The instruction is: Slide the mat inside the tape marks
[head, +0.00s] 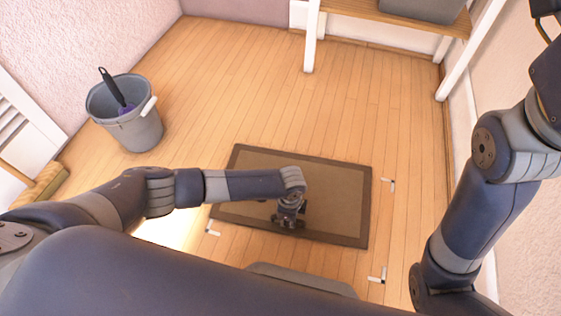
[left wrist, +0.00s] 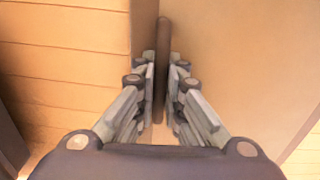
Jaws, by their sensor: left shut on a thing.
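The brown mat (head: 335,190) with a darker border lies flat on the plank floor, slightly askew, in the head view. White tape marks show beside its right edge (head: 389,184), beyond its near right corner (head: 379,276) and just outside its near left corner (head: 212,228). No mark shows at the far left. My left gripper (head: 288,222) is at the mat's near edge, shut on it. In the left wrist view the gripper's fingers (left wrist: 161,95) stand on either side of a dark brown strip (left wrist: 162,45). My right arm is at the right; only dark parts of its end (head: 545,75) show.
A grey bucket (head: 135,130) with a dark-handled brush (head: 112,88) stands at the left. A white-legged table (head: 400,14) stands at the back right, by the wall. The floor between the bucket, the table and the mat is clear.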

